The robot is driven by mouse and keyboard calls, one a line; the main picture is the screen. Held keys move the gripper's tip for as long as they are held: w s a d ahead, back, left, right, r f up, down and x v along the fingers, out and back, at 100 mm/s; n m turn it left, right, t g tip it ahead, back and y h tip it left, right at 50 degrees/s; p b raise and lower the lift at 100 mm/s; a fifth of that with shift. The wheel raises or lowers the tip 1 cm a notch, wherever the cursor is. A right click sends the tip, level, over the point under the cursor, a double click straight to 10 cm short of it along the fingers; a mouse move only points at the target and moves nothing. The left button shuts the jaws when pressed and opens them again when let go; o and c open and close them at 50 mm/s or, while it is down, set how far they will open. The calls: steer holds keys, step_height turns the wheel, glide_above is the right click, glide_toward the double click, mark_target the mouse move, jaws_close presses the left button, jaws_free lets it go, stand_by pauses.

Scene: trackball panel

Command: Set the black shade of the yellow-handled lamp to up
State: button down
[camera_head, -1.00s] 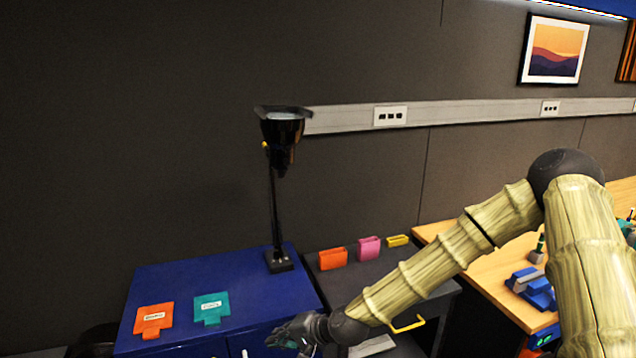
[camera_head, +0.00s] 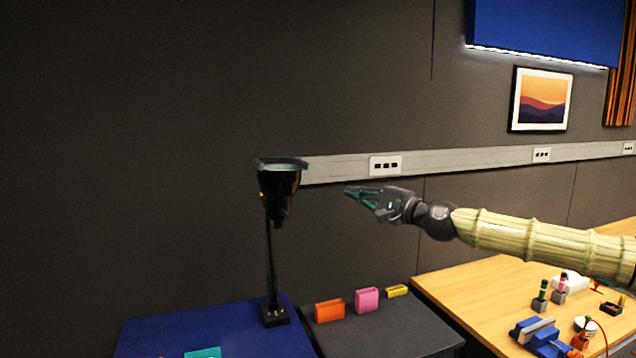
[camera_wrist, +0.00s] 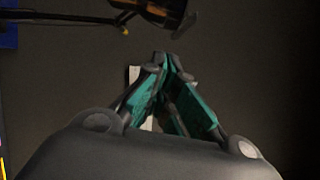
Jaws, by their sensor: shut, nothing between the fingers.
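The lamp's black shade (camera_head: 279,188) tops a thin black post (camera_head: 271,258) on a black base. Its wide opening with a pale inside faces upward. A small yellow handle (camera_head: 262,195) shows at the shade's left side. My gripper (camera_head: 349,190) is raised to the right of the shade, at about its height, with a clear gap in the picture. Its teal-lined fingers are shut and empty. In the wrist view, the shade (camera_wrist: 165,10) lies at the top, beyond the closed fingertips (camera_wrist: 165,62), with a yellow bit on its dark stem.
The lamp stands on a blue cabinet (camera_head: 200,332). Beside it, a dark surface holds an orange holder (camera_head: 329,310), a pink holder (camera_head: 367,299) and a yellow holder (camera_head: 397,291). A wooden desk (camera_head: 480,290) with several devices is at right. A wall rail (camera_head: 440,160) runs behind.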

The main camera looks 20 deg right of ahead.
steer(key=s+a+r+p+x, duration=0.1)
steer(key=p+x, duration=0.5)
steer(key=x, duration=0.6)
steer(key=shift+w+a+p, duration=0.15)
steer(key=shift+a+p, duration=0.15)
steer(key=shift+a, duration=0.5)
steer(key=shift+r, duration=0.1)
steer(key=shift+a+r+n, duration=0.4)
steer(key=shift+a+r, duration=0.05)
steer(key=shift+a, duration=0.25)
steer(key=shift+d+f+b, duration=0.1)
steer(key=shift+b, duration=0.2)
steer(key=w+d+b+v, duration=0.1)
steer(key=d+b+v, duration=0.1)
steer(key=b+v, duration=0.5)
steer(key=shift+d+v, duration=0.3)
steer(key=shift+v, duration=2.55)
